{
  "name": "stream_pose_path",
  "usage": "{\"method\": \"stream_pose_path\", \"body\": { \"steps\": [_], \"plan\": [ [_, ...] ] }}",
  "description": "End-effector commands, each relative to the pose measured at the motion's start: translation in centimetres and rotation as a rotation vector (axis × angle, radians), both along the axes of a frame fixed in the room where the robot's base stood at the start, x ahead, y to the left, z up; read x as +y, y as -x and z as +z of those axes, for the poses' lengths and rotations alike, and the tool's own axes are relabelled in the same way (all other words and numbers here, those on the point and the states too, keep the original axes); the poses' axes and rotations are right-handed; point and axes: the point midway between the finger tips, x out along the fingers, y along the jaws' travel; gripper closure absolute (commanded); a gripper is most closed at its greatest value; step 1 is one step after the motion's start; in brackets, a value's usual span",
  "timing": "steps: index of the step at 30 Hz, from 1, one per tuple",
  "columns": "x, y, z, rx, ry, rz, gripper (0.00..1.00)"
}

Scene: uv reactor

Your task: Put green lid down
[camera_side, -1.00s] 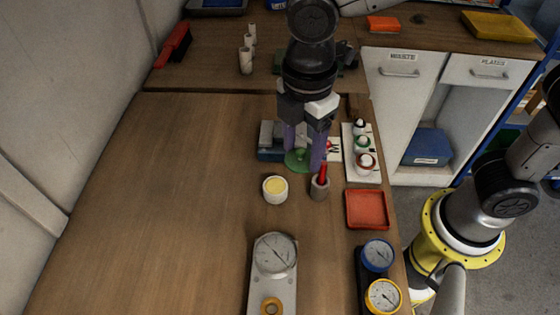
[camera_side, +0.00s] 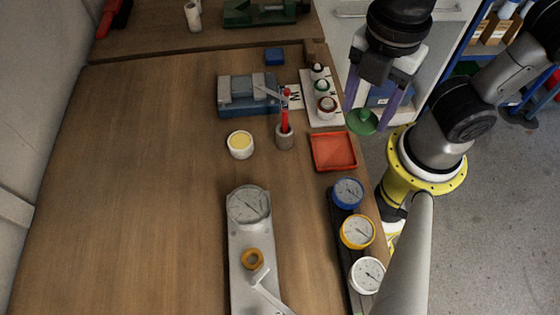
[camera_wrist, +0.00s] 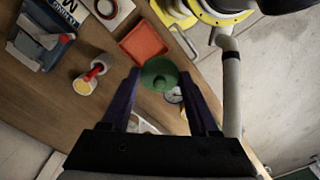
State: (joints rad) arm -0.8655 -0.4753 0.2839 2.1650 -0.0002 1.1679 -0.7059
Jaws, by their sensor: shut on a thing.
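The green lid (camera_side: 363,122) is a round disc with a knob. My gripper (camera_side: 370,112) is shut on it, with the purple fingers on either side, and holds it in the air beyond the table's right edge in the side view. In the wrist view the lid (camera_wrist: 159,75) sits between the fingertips of my gripper (camera_wrist: 160,80), with the table edge below. I cannot tell exactly how high it is held.
An orange-red tray (camera_side: 334,151) lies empty near the table's right edge. A white strip (camera_side: 322,104) holds several small round items. A blue-grey vise (camera_side: 248,95), a cup with yellow contents (camera_side: 240,145) and gauges (camera_side: 357,232) stand around. The table's left part is clear.

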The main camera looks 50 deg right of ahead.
Motion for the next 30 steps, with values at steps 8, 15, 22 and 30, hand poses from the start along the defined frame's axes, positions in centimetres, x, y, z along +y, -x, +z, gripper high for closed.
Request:
{"method": "stream_pose_path", "body": {
  "steps": [8, 15, 22, 30],
  "plan": [
    [4.4, -3.7, -2.8, 0.005, 0.005, -0.001, 0.9],
    [7.7, -6.5, -6.2, 0.005, 0.006, -0.001, 0.9],
    [9.3, -7.9, -8.5, 0.001, 0.001, -0.001, 0.9],
    [10.0, -8.5, -11.3, 0.003, 0.004, -0.001, 0.9]
  ]
}}
